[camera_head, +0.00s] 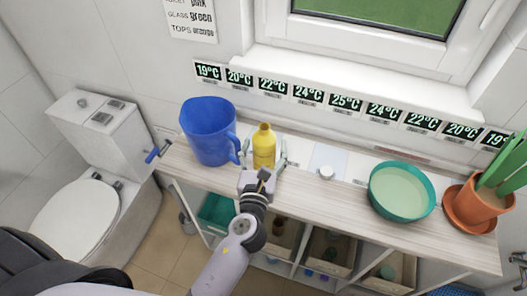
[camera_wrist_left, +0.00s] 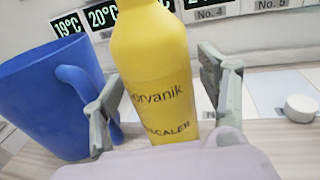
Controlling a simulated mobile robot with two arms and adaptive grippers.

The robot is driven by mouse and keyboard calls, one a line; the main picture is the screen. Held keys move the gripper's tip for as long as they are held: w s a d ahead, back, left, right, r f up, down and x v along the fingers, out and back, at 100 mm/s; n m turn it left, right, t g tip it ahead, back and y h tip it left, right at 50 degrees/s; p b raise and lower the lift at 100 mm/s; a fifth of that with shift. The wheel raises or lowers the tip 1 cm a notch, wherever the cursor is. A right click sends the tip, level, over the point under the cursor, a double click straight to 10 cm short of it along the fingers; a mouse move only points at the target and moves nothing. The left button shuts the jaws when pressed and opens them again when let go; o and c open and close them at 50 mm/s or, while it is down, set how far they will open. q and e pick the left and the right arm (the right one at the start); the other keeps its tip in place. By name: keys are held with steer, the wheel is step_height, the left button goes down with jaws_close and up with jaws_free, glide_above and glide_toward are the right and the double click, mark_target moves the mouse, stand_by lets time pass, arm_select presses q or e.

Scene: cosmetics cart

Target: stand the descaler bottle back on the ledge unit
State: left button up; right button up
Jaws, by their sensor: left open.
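The yellow descaler bottle (camera_head: 264,146) stands upright on the wooden top of the ledge unit (camera_head: 342,197), just right of the blue jug. In the left wrist view the bottle (camera_wrist_left: 158,75) fills the middle, with "DESCALER" partly readable on its side. My left gripper (camera_head: 264,163) is open, with one finger on each side of the bottle. In the left wrist view a small gap shows between the bottle and the right finger; contact at the left finger is unclear. The bottle's base is hidden behind the gripper. My right gripper is out of view.
The blue jug (camera_head: 207,132) stands close to the left finger. A small white round object (camera_head: 326,172), a teal bowl (camera_head: 402,191) and a terracotta pot (camera_head: 477,207) stand to the right. Temperature labels (camera_head: 308,96) line the wall. A toilet (camera_head: 75,211) is at the left.

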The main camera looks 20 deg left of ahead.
arm_select(q)
steer(key=shift+s+r, duration=0.1)
steer(key=shift+r, duration=0.05)
steer(key=s+d+b, duration=0.2)
steer(key=s+b, duration=0.2)
steer(key=s, duration=0.7)
steer(key=shift+s, duration=0.35)
steer(key=shift+a, duration=0.15)
